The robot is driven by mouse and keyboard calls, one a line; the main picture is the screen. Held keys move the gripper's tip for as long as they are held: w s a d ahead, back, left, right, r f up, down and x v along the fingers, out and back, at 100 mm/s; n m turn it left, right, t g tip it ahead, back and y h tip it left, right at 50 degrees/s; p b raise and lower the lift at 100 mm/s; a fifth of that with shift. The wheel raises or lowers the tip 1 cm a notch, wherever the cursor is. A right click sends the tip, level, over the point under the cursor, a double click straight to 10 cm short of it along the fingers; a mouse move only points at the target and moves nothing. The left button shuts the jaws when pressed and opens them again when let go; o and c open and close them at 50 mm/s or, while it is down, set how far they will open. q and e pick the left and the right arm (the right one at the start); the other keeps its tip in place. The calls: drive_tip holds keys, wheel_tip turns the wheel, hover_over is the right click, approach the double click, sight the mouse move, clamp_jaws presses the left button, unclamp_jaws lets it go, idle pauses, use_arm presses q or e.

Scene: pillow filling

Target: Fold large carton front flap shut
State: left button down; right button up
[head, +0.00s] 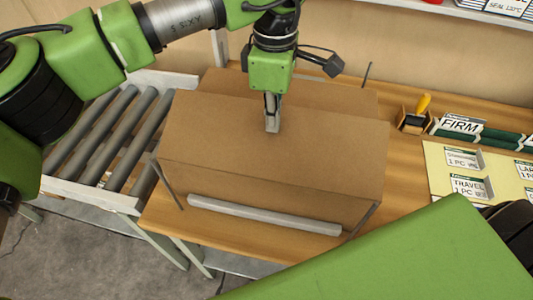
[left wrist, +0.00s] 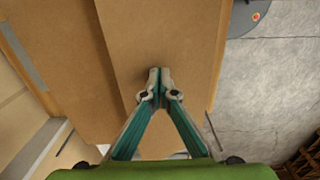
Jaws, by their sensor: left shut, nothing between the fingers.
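The large carton (head: 270,160) is a brown box on the wooden table in the middle of the head view. Its front panel (head: 250,190) faces me, and a broad flat panel lies across its top. Another cardboard panel (head: 225,82) shows behind the top's far edge. My left gripper (head: 272,127) is shut and empty, pointing down at the top panel near its far edge. I cannot tell whether it touches. In the left wrist view the shut fingertips (left wrist: 158,82) are over plain cardboard (left wrist: 180,40). My right gripper is out of view.
A grey bar (head: 262,214) runs along the table's front by the carton, with thin posts at its corners. A roller conveyor (head: 105,135) stands at left. A small holder with a yellow-handled tool (head: 423,103) and labelled cards (head: 468,187) lie at right.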

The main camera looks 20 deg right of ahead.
sight(273, 134)
use_arm(q)
drive_tip(key=shift+w+f, duration=0.1)
drive_tip(key=shift+f, duration=0.25)
drive_tip(key=shift+f+b, duration=1.65)
drive_tip(key=shift+f, duration=0.35)
drive_tip(key=shift+r, duration=0.1)
wheel_tip(273, 134, up, 9)
drive_tip(key=p, duration=0.6)
